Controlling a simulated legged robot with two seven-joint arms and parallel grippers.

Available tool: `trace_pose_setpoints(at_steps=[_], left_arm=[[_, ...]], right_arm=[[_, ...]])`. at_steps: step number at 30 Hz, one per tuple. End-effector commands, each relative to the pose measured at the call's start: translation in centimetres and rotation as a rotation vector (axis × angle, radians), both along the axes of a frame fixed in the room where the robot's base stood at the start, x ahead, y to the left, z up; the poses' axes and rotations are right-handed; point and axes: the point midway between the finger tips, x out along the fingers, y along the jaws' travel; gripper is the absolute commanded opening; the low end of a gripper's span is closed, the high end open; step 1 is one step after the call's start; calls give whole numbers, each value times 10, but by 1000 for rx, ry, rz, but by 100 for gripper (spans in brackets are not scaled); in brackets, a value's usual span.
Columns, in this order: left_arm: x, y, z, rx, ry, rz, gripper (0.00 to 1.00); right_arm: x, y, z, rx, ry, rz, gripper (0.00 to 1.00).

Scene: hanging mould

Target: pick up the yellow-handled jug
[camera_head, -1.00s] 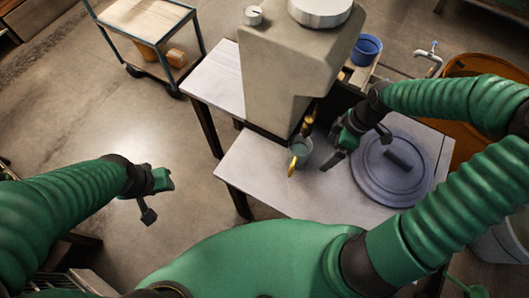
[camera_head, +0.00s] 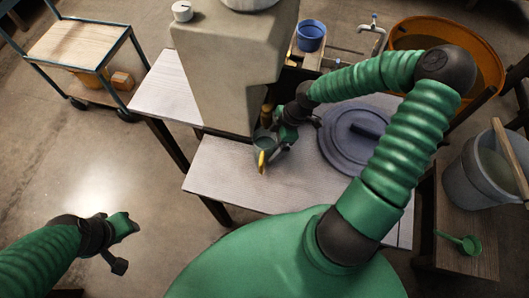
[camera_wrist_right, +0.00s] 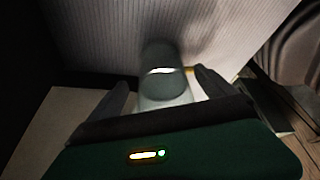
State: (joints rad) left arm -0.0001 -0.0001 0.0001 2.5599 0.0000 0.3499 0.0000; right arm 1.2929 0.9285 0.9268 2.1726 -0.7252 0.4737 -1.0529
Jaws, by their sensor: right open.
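The jug (camera_head: 263,141) is a small grey-green vessel with a yellow handle (camera_head: 262,161). It stands on the pale table under the beige machine's spout, with the handle toward me. My right gripper (camera_head: 275,151) is open at table height, close by the jug's right side. In the right wrist view the jug (camera_wrist_right: 165,88) shows between the two spread fingers of my right gripper (camera_wrist_right: 161,80), with gaps on both sides. A bit of yellow shows beyond it. My left gripper (camera_head: 128,224) hangs over the floor at lower left, away from the table; its jaws are unclear.
The beige machine (camera_head: 228,70) rises behind the jug. A round grey lid (camera_head: 345,150) lies on the table right of my right gripper. Behind are a blue bucket (camera_head: 311,36) and an orange tub (camera_head: 460,60). The table front (camera_head: 225,180) is clear.

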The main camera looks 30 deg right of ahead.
Motion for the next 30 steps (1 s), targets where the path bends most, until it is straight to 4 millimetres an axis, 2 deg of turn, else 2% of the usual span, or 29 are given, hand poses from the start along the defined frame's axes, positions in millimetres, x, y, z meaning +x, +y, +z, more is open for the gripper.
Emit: trace_pose_setpoints(at_steps=[1,4,11,12,30], left_arm=[[0,0,-6,0,0,0,36],[0,0,-9,0,0,0,36],[0,0,-9,0,0,0,36],[0,0,-9,0,0,0,36],[0,0,-9,0,0,0,36]], right_arm=[[-1,4,-13,3,2,3,95],[3,9,-25,-1,1,2,95],[3,9,-26,-2,0,1,95],[3,9,-26,-2,0,0,92],[4,9,-27,-1,0,0,13]])
